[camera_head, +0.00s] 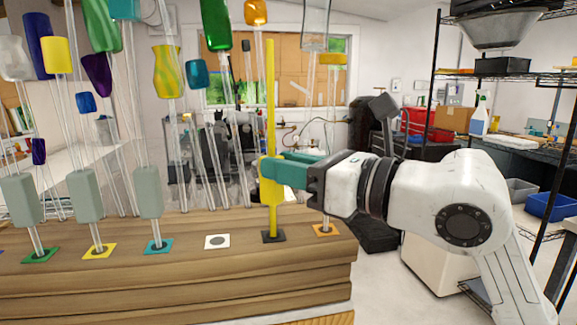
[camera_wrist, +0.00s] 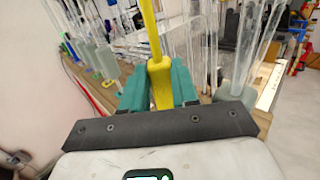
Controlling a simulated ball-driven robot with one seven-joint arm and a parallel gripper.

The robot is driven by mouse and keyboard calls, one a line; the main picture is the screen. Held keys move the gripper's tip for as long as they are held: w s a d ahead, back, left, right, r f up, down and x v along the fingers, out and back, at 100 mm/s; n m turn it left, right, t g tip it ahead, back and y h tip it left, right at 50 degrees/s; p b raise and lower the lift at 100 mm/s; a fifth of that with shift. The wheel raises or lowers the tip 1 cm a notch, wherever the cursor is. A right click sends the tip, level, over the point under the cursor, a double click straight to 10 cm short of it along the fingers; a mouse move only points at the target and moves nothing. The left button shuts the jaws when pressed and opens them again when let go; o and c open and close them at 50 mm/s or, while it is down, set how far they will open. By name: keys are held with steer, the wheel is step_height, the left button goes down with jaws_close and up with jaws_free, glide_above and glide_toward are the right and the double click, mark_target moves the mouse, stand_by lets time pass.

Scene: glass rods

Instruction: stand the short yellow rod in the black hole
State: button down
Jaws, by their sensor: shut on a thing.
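The yellow rod (camera_head: 271,100) stands upright, with a thicker yellow sleeve (camera_head: 270,184) around its lower middle. Its lower end meets the black square (camera_head: 280,238) that marks the black hole on the front of the wooden block. I cannot tell how deep the end sits, as the hole itself is hidden by the rod. My gripper (camera_head: 268,170) reaches in from the right and its teal fingers are shut on the thick yellow part. In the wrist view the yellow rod (camera_wrist: 151,35) rises between the teal fingers (camera_wrist: 160,88).
Other marked squares line the wooden block (camera_head: 180,285): green (camera_head: 30,258), yellow (camera_head: 88,253), teal (camera_head: 150,248), white (camera_head: 225,241) and orange (camera_head: 316,231). Clear rods with grey-green blocks (camera_head: 150,192) stand at left. Several clear rods with coloured glass tops crowd behind.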

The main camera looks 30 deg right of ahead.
steer(key=shift+f, duration=0.3)
steer(key=c, duration=0.8)
jaws_free()
steer(key=shift+s+b, duration=0.1)
steer(key=shift+b, duration=0.2)
steer(key=b+v, duration=0.1)
steer(key=v, duration=0.9)
steer(key=shift+s+d, duration=0.2)
steer(key=shift+s, duration=0.1)
